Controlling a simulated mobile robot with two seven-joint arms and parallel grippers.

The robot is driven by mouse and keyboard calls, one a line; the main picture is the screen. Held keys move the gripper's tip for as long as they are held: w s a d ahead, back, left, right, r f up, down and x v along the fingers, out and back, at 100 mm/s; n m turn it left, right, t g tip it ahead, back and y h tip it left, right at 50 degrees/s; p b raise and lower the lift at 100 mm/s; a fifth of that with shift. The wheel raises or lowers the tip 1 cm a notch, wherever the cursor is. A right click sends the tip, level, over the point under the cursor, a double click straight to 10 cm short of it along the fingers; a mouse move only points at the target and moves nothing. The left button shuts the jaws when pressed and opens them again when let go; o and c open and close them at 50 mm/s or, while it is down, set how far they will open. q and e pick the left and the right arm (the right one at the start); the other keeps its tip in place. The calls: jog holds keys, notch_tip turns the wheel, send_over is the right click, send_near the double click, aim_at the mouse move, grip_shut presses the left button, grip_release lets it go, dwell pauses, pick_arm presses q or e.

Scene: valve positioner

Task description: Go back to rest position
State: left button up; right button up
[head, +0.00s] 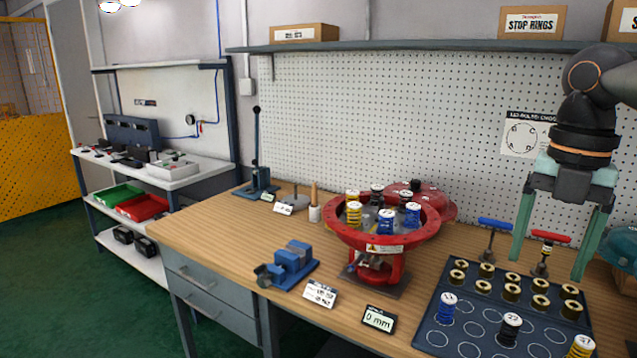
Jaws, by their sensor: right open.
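My right gripper (551,240) hangs from the arm at the upper right, with its two green fingers pointing down and spread wide. It is open and empty above the right part of the bench, in front of the pegboard. The T-handled tools with blue (495,224) and red (550,237) handles show between or near its fingers; I cannot tell how close they are in depth. My left gripper is not in view.
A red round fixture (381,240) holding several coloured cylinders stands mid-bench. A dark tray (430,335) with brass rings and cylinders lies front right. A blue vise (288,265), a display (379,318) and a lever press (256,190) stand further left. A shelf (420,46) runs above.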

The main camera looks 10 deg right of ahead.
notch_tip(320, 180, down, 28)
jog(key=w+d+m+t+y+p, duration=0.15)
jog(key=m+t+y+p, duration=0.45)
jog(key=m+t, duration=0.7)
jog(key=s+a+f+m+h+p, duration=0.1)
jog(key=s+a+f+m+h, duration=0.15)
jog(key=f+m, duration=0.2)
jog(key=s+a+f+m+h, duration=0.1)
jog(key=s+a+f+m, duration=0.25)
jog(key=f, duration=0.25)
jog(key=s+a+f+m+g, duration=0.1)
jog(key=s+a+f+g, duration=0.1)
jog(key=a, duration=0.4)
jog(key=s+a+f+m+g+p, duration=0.1)
jog(key=s+a+f+m, duration=0.1)
jog(key=s+a, duration=0.3)
jog(key=shift+s+a+f+m+g, duration=0.15)
jog(key=shift+a+f+m+g, duration=0.25)
jog(key=shift+a, duration=0.6)
